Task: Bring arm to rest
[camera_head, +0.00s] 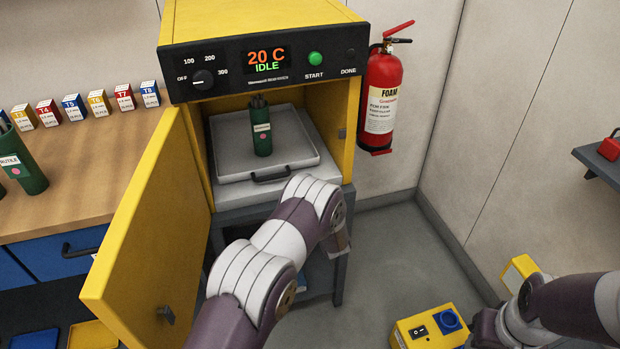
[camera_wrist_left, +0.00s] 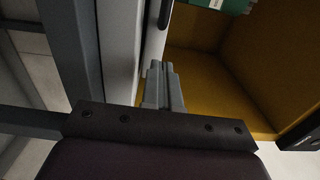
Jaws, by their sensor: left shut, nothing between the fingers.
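My left arm (camera_head: 262,268) reaches up in front of the open yellow oven (camera_head: 345,125). Its wrist end is just below and right of the tray handle, and its fingers are hidden in the head view. In the left wrist view my left gripper (camera_wrist_left: 162,72) is shut and empty, pointing toward the oven opening. My right arm (camera_head: 570,308) is low at the right edge; its gripper does not show.
The oven door (camera_head: 150,235) stands open to the left. Inside, a green canister (camera_head: 261,130) stands upright on a grey tray (camera_head: 225,165). The display reads 20 C, IDLE. A fire extinguisher (camera_head: 381,100) hangs at right. Open floor (camera_head: 400,250) lies right of the oven.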

